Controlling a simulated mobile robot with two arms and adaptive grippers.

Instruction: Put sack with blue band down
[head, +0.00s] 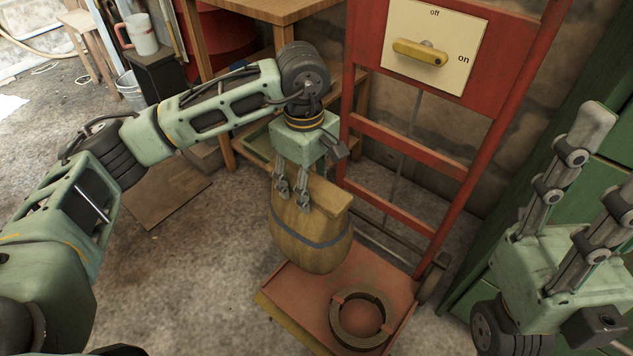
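A tan sack (312,258) with a dark grey-blue band (325,244) hangs upright from my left gripper (292,196) in the head view. The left fingers are closed at its flat, folded top edge. The sack's lower end is in front of and over the back part of a hand truck's red base plate (290,290). Whether its bottom touches the plate is hard to tell. My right gripper (614,155) is at the right edge, fingers apart and empty, pointing up; part of it is cut off.
A ring-shaped part (343,325) lies on the front of the base plate. A green cabinet (615,135) stands right, a wooden table (262,9) behind. The floor left is mostly clear.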

